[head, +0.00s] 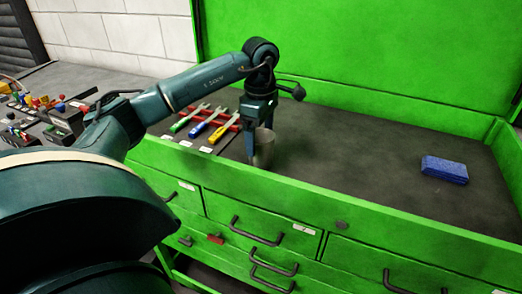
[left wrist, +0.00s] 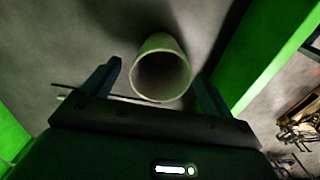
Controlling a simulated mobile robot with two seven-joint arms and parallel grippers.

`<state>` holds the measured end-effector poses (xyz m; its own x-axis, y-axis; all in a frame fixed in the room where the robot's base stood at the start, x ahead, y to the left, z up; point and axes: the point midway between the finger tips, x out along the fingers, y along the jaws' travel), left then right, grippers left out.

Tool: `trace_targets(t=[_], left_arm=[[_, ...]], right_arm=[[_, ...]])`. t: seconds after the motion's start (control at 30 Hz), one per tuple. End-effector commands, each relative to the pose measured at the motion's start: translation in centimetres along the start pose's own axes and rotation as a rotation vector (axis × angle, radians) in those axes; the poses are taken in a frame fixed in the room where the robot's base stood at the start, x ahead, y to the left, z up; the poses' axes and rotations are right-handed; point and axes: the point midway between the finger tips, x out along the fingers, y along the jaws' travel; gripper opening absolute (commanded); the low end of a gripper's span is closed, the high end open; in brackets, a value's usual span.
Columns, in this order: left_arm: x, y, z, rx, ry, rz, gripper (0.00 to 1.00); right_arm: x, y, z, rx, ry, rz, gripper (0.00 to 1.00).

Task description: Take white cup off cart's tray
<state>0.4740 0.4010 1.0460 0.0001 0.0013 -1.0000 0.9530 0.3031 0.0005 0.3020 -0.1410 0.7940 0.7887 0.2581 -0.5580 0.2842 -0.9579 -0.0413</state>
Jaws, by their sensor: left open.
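The cup (head: 264,148) stands on the dark tray (head: 345,160) of the green cart, close behind its front wall. It looks greyish in the head view and pale in the left wrist view (left wrist: 161,72), where its round open mouth faces the camera. My left gripper (head: 262,150) points down over the cup with its fingers apart, one on each side. In the left wrist view the gripper (left wrist: 160,82) shows a gap between each finger and the cup. The lower part of the cup is partly hidden by a finger and the tray wall. My right gripper is not in view.
Green, blue and yellow-handled wrenches (head: 205,122) lie left of the cup, with a red holder beside them. The tray between cup and block is clear. A green front wall (head: 330,207) borders the tray.

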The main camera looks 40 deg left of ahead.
Motion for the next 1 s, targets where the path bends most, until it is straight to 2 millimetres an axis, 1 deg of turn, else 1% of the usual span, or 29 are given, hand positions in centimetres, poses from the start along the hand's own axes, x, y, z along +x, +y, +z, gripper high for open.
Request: trace_targets(t=[0.03, 0.1, 0.2, 0.3, 0.5, 1.0], left_arm=[[0.7, -0.1, 0.1, 0.001, 0.002, -0.005, 0.86], [1.8, -0.2, 0.2, 0.000, 0.000, -0.004, 0.86], [2.9, -0.1, 0.2, 0.000, 0.000, -0.002, 0.86], [3.5, -0.1, 0.2, 0.000, 0.000, -0.001, 0.86], [3.5, -0.1, 0.2, 0.001, -0.001, 0.000, 0.86], [3.4, -0.1, 0.2, 0.001, -0.001, 0.000, 0.45]], right_arm=[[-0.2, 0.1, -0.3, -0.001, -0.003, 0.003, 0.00], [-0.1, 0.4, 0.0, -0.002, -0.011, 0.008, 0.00], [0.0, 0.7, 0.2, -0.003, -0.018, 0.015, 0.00], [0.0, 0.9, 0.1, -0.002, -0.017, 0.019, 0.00], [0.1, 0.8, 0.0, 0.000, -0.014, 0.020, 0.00], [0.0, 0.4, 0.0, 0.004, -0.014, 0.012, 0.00]])
